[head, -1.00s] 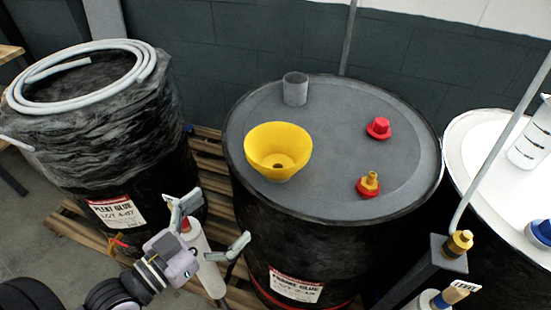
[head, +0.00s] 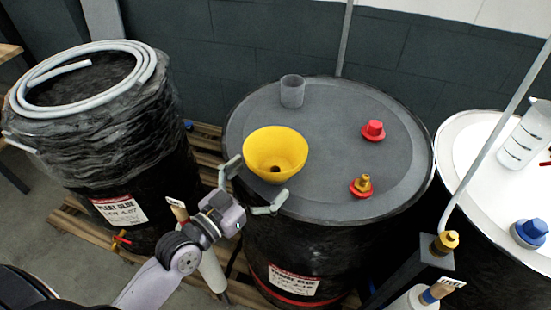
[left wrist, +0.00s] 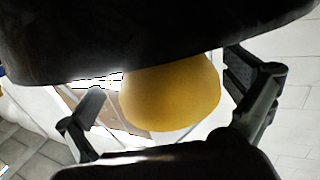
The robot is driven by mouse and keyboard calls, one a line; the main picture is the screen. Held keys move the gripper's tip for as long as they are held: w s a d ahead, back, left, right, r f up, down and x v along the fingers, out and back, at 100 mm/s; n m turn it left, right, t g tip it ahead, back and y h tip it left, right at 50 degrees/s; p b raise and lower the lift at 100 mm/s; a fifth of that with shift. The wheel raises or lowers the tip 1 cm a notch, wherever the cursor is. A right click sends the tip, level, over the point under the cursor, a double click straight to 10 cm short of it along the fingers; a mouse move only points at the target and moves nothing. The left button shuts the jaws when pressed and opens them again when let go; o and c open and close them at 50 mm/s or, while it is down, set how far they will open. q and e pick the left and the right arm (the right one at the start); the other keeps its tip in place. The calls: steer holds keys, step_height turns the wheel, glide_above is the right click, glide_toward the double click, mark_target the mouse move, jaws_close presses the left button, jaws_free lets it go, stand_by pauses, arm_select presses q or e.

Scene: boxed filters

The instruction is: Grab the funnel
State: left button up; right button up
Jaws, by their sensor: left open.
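A yellow funnel (head: 292,145) sits upright, wide mouth up, on the near left part of the grey top of the middle black drum (head: 330,211). My left gripper (head: 254,188) is open, its fingers spread at the near left side of the funnel, close to the drum's rim. In the left wrist view the yellow funnel (left wrist: 172,95) shows between the two open fingers (left wrist: 168,118), with its upper part hidden by a dark part. I cannot tell whether a finger touches it. My right gripper is not in view.
A grey cup (head: 292,91), a red cap (head: 373,131) and a red-and-brass fitting (head: 361,186) stand on the same drum top. A wrapped drum with a coiled hose (head: 150,62) is at left, a white-topped drum at right. A post with a brass fitting (head: 445,242) stands at front right.

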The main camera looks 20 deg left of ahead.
mark_target(287, 151)
arm_select(q)
steer(key=shift+w+d+r+p, duration=0.2)
steer(key=shift+w+p, duration=0.1)
steer(key=shift+w, duration=0.2)
steer(key=p+x, duration=0.1)
steer(key=x, duration=0.3)
steer(key=shift+w+p, duration=0.3)
steer(key=shift+p, duration=0.05)
steer(key=shift+s, duration=0.1)
steer(key=shift+c, duration=0.6)
steer(key=c, duration=0.9)
